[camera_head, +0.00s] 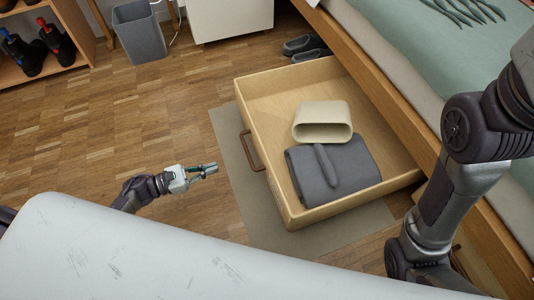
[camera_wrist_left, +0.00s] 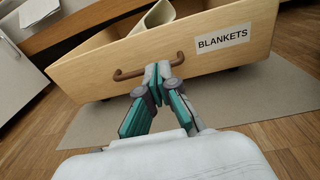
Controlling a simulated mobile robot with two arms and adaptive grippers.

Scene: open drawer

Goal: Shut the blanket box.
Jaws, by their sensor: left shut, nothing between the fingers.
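The blanket box is a pale wooden drawer (camera_head: 345,204) pulled out from under the bed. In the left wrist view its front panel (camera_wrist_left: 225,62) carries a "BLANKETS" label. A brown bar handle (camera_head: 250,150) is on that front; it also shows in the left wrist view (camera_wrist_left: 125,74). My left gripper (camera_head: 214,169) is shut and empty, in front of the drawer and a short gap from the handle in the head view. In the left wrist view its fingertips (camera_wrist_left: 157,70) overlap the handle's right part; contact cannot be told. My right gripper is out of view.
Inside the drawer lie a folded grey blanket (camera_head: 350,165) and a cream hollow item (camera_head: 322,121). A grey mat (camera_head: 232,150) lies under it. The bed frame (camera_head: 385,90) runs along the right. Shoes (camera_head: 303,46) lie behind the drawer.

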